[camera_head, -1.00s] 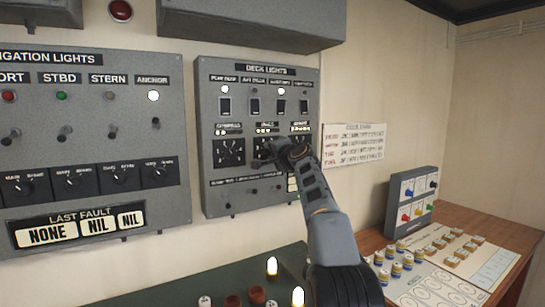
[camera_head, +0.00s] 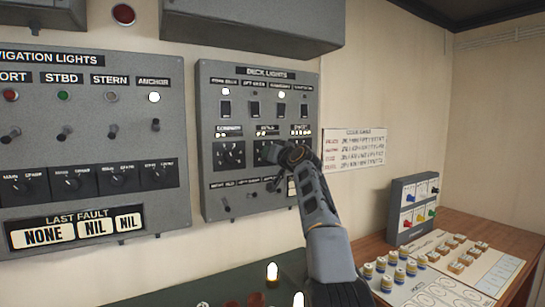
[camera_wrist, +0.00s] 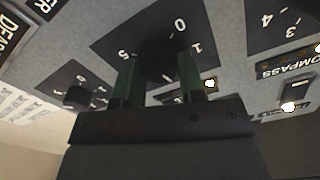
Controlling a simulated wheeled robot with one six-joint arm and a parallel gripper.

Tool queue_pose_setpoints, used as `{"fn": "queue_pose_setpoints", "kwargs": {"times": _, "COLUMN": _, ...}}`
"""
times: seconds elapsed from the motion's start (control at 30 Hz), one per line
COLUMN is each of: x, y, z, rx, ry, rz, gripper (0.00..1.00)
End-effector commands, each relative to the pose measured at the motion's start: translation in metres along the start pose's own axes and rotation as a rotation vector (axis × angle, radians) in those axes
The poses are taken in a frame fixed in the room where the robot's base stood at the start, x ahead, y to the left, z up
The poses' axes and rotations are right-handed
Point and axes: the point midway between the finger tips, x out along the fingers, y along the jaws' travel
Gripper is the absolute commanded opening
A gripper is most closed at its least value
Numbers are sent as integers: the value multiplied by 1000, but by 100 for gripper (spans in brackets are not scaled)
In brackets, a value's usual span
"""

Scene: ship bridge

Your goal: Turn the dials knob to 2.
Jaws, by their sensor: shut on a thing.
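The dials knob (camera_wrist: 156,62) is a round black knob on a dark square plate (camera_wrist: 110,45) with white numerals, of which 0, 1 and 5 show in the wrist view. A white tick shows by the 0, but I cannot tell surely where the knob points. My gripper (camera_wrist: 160,66) has its two green fingers on either side of the knob and is shut on it. In the head view my gripper (camera_head: 275,153) is at the middle dial of the DECK LIGHTS panel (camera_head: 210,185) and hides most of that dial.
A neighbouring dial (camera_head: 230,155) is left of my gripper. Small toggles (camera_head: 226,205) line the panel below. Another knob (camera_wrist: 77,96) and the COMPASS label (camera_wrist: 290,62) flank the dial in the wrist view. The NAVIGATION LIGHTS panel (camera_head: 80,140) is at left, a desk with small parts at lower right.

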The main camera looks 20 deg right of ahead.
Motion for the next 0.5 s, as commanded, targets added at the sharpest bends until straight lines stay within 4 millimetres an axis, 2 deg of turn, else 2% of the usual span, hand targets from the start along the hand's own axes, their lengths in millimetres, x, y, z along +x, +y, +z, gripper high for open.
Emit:
{"fn": "queue_pose_setpoints", "kwargs": {"times": 0.2, "x": 0, "y": 0, "z": 2, "rx": -99, "ry": -3, "rz": -1, "gripper": 13}}
{"fn": "queue_pose_setpoints", "kwargs": {"times": 0.5, "x": 1, "y": 0, "z": 1, "rx": -157, "ry": -3, "rz": -1, "gripper": 13}}
